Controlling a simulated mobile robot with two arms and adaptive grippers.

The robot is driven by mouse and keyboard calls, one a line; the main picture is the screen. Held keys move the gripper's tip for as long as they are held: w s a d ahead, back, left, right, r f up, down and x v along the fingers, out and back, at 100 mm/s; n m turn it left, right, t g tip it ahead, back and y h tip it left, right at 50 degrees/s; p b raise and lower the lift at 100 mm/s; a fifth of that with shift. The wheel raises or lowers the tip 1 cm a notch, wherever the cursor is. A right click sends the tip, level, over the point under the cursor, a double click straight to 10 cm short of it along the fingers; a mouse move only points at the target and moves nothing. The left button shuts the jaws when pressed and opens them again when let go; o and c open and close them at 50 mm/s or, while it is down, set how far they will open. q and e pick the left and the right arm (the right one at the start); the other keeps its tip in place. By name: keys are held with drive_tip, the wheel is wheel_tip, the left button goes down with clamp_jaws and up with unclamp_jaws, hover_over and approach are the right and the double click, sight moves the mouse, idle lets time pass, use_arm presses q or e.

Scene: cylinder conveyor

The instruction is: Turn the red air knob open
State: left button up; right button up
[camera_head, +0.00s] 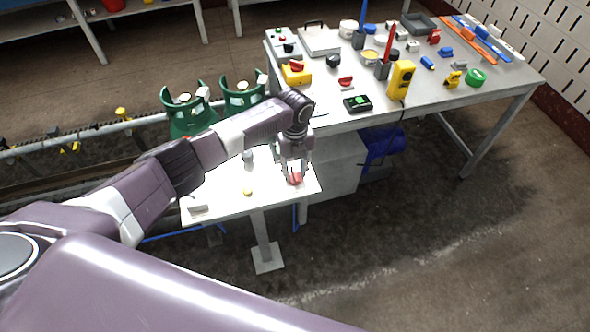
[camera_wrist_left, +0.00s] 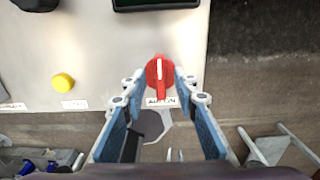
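The red air knob (camera_head: 296,179) is on the pale panel (camera_head: 222,204) near its right edge. In the left wrist view the knob (camera_wrist_left: 158,70) has a raised grip with a white line, roughly vertical in the picture, and a partly covered label below it. My left gripper (camera_head: 295,166) points down at the knob from above. In the wrist view its blue-padded fingers (camera_wrist_left: 161,84) are apart, one on each side of the knob, with narrow gaps seen. I cannot tell how far the tips are above the panel. My right gripper is not in view.
A yellow button (camera_head: 248,192) sits left of the knob on the panel; it also shows in the wrist view (camera_wrist_left: 63,83). Green gas cylinders (camera_head: 187,115) stand behind my left arm. A workbench (camera_head: 440,112) with tools and a yellow meter (camera_head: 401,80) is beyond. Floor at right is clear.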

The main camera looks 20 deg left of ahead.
use_arm(q)
drive_tip(key=shift+f, duration=0.2)
drive_tip(key=shift+c, duration=0.3)
clamp_jaws()
